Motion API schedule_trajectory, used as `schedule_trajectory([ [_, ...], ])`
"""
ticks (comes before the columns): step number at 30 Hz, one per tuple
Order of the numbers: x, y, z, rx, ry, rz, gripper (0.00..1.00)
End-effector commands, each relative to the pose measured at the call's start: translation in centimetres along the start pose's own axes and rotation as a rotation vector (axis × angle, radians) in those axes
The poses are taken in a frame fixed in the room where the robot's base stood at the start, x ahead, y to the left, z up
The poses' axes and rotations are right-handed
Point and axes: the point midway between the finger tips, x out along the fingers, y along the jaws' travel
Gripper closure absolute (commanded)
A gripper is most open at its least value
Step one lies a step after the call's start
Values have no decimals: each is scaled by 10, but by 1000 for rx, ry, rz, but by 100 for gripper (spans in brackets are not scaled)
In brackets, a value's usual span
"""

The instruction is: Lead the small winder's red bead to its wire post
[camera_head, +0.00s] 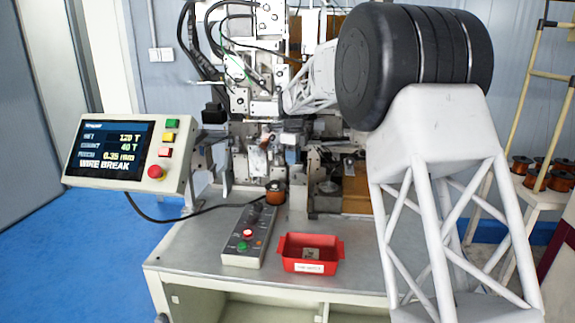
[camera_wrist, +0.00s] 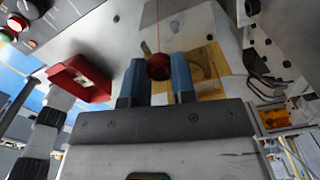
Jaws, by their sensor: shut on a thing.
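In the wrist view, my gripper (camera_wrist: 158,62) has its two blue fingers on either side of the red bead (camera_wrist: 158,72) and is shut on it. A thin reddish wire (camera_wrist: 158,22) runs from the bead to the top edge of the picture. A small brass-coloured peg (camera_wrist: 146,48) shows just beside the bead; I cannot tell whether it is the wire post or whether they touch. In the head view the small winder (camera_head: 270,135) stands at the back of the bench. My arm covers its right side, and bead and fingers cannot be made out there.
A red tray (camera_head: 310,266) with a small item inside sits at the bench front, beside a button box (camera_head: 248,236). A copper spool (camera_head: 275,196) stands behind them. The display panel (camera_head: 125,153) at left reads WIRE BREAK. A rack with copper spools (camera_head: 540,178) stands at right.

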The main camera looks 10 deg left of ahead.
Motion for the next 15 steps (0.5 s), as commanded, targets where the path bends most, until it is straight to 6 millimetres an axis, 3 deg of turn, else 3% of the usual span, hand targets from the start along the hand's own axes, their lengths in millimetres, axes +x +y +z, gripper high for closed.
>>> schedule_trajectory([
  [6, -2, -18, -1, -1, 1, 1, 100],
  [15, -2, -20, -1, -2, 0, 1, 100],
])
